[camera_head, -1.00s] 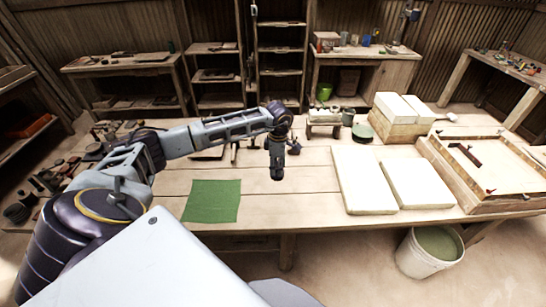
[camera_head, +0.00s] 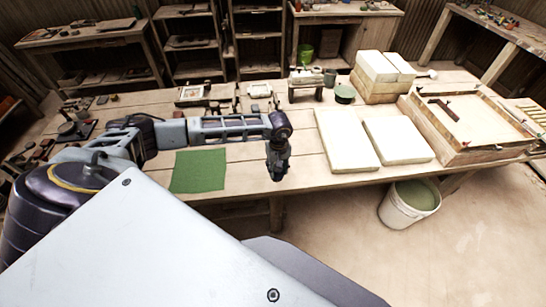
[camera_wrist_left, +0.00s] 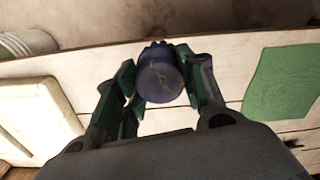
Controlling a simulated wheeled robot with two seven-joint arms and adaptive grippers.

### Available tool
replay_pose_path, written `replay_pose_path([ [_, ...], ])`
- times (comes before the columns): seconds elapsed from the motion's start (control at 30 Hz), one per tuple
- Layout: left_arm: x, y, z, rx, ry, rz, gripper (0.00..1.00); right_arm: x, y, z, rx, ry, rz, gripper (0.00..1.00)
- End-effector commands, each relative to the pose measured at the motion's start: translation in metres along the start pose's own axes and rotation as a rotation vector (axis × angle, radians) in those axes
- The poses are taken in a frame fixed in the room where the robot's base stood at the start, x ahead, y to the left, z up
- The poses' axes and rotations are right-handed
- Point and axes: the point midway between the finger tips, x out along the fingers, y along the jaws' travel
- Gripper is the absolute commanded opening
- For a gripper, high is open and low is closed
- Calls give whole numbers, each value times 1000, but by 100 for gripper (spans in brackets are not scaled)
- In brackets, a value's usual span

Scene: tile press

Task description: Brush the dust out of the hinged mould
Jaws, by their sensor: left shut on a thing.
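My left gripper (camera_head: 277,172) is over the front part of the table (camera_head: 240,174), between the green cloth and the white slabs. In the left wrist view its fingers are shut on a dark blue, round-ended thing (camera_wrist_left: 160,82) with a ragged, bristle-like top edge; it looks like a brush, seen end-on. Dust is too small to make out. My right gripper is not in view.
A green cloth (camera_head: 199,170) lies left of the gripper. White slabs (camera_head: 345,139) and a large wooden frame (camera_head: 466,143) are to the right. A small bench (camera_head: 305,84) stands behind. A white bucket (camera_head: 408,205) stands on the floor at the front right.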

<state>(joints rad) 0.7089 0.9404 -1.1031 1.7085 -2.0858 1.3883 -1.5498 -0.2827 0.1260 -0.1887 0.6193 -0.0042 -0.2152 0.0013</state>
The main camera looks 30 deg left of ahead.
Motion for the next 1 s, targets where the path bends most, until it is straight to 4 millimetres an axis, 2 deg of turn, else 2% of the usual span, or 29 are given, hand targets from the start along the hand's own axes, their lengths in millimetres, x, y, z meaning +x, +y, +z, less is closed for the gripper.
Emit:
replay_pose_path([
  [0.4,72,7,53,499,-3,6,21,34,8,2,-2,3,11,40],
  [0.63,105,8,70,653,-2,8,21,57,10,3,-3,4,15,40],
  [1.0,149,9,85,787,-3,11,21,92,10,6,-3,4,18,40],
])
